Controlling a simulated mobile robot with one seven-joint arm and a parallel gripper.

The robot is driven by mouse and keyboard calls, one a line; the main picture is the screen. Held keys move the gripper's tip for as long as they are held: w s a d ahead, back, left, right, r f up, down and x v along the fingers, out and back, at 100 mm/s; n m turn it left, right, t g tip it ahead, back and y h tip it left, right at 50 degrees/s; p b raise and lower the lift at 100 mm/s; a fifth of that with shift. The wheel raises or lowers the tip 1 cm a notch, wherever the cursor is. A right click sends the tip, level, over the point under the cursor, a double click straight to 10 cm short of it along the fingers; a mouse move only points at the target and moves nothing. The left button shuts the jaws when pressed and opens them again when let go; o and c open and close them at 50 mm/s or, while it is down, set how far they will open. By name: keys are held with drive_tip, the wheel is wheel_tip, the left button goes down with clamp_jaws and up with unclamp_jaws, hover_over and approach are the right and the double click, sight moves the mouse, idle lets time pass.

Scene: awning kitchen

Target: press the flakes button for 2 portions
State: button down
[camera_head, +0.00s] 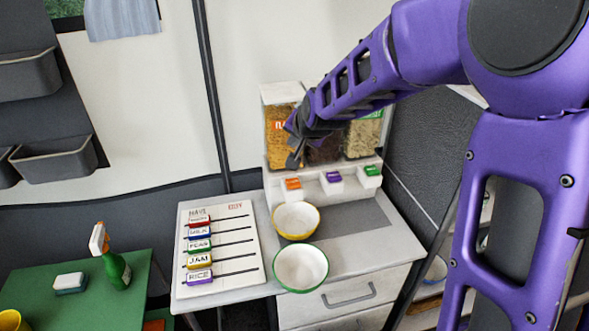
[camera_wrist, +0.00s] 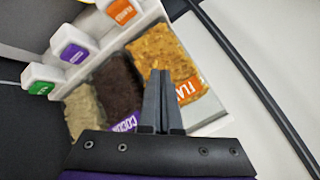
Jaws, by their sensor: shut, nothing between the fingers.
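The dispenser (camera_head: 270,92) stands against the back wall with three clear bins. The flakes bin (camera_head: 280,135), with an orange label, is the leftmost; it also shows in the wrist view (camera_wrist: 185,60). The orange flakes button (camera_head: 292,184) sticks out below it and shows at the top of the wrist view (camera_wrist: 122,12). My gripper (camera_head: 293,163) is shut and empty, in front of the flakes bin and above the orange button, apart from the button. In the wrist view its fingertips (camera_wrist: 160,72) overlap the flakes bin; contact cannot be told. A yellow bowl (camera_head: 296,235) sits below the orange button.
The purple button (camera_head: 333,177) and green button (camera_head: 371,170) sit to the right. A green-rimmed bowl (camera_head: 301,285) stands in front of the yellow one. A white slider board (camera_head: 222,280) lies left on the counter. A green table (camera_head: 100,305) holds a spray bottle (camera_head: 116,270).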

drive_tip(key=shift+s+f, duration=0.15)
drive_tip(key=b, duration=0.3)
hover_over(293, 185)
wheel_tip(293, 185, down, 8)
drive_tip(key=shift+r, duration=0.25)
drive_tip(key=shift+f+b, duration=0.65)
drive_tip(key=shift+f, duration=0.1)
idle(1.5)
drive_tip(key=shift+f+b, duration=0.35)
drive_tip(key=shift+b, duration=0.15)
